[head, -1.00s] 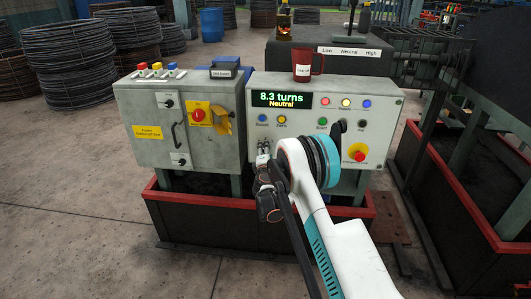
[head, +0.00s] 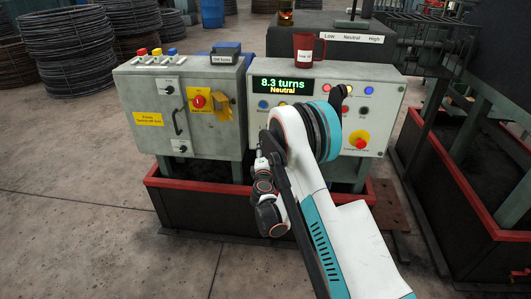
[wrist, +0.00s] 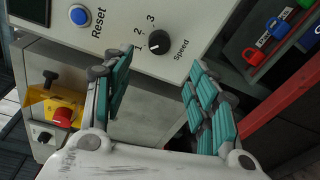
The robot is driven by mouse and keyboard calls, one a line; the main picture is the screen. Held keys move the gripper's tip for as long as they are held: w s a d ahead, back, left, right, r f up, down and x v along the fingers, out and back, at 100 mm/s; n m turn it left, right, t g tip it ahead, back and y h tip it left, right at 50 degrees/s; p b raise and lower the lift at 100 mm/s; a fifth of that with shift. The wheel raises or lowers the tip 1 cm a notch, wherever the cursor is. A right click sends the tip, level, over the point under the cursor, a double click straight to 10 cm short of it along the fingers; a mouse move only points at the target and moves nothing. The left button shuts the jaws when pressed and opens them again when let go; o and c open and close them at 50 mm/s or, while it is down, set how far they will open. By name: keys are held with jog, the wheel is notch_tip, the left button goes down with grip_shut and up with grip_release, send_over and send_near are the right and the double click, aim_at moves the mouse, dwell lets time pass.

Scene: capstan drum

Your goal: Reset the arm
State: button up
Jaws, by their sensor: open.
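My arm (head: 325,210) reaches up in front of the control console. In the wrist view, my gripper (wrist: 158,78) is open, with its two teal-padded fingers apart and nothing between them. Beyond the fingers is the pale console panel with a black Speed knob (wrist: 159,41), marked 1, 2, 3, and a blue Reset button (wrist: 79,15) to its left. The fingers appear clear of both. In the head view, the fingers are hard to make out, and the arm hides the lower middle of the panel. The display (head: 281,86) reads 8.3 turns, Neutral.
A grey cabinet (head: 150,104) with a red-and-yellow switch (head: 198,102) stands left of the console. A red mug (head: 304,50) sits on top. Padlocks (wrist: 278,28) show at right in the wrist view. Red-rimmed troughs (head: 225,195) lie below.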

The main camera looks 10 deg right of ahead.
jog(key=s+d+r+m+g+h, duration=0.1)
jog(key=s+d+r+m, duration=0.15)
jog(key=r, duration=0.35)
jog(key=s+d+r+m+g, duration=0.1)
jog(key=d+r+m, duration=0.15)
jog(key=r, duration=0.45)
jog(key=s+d+r+m+g, duration=0.25)
jog(key=s+r+m, duration=0.25)
jog(key=s+r, duration=0.55)
jog(key=s+a+m+g+y, duration=0.1)
jog(key=s+m, duration=0.1)
jog(key=s, duration=0.9)
jog(key=s+a+f+m+g+y, duration=0.1)
jog(key=s+a+m+g+y, duration=0.1)
jog(key=s, duration=1)
jog(key=s+a+f+m+g+y, duration=0.1)
jog(key=s+a+m+g+y, duration=0.1)
jog(key=s, duration=0.9)
jog(key=shift+s+f+m, duration=0.2)
jog(key=shift+s+m, duration=0.2)
jog(key=shift+m, duration=0.4)
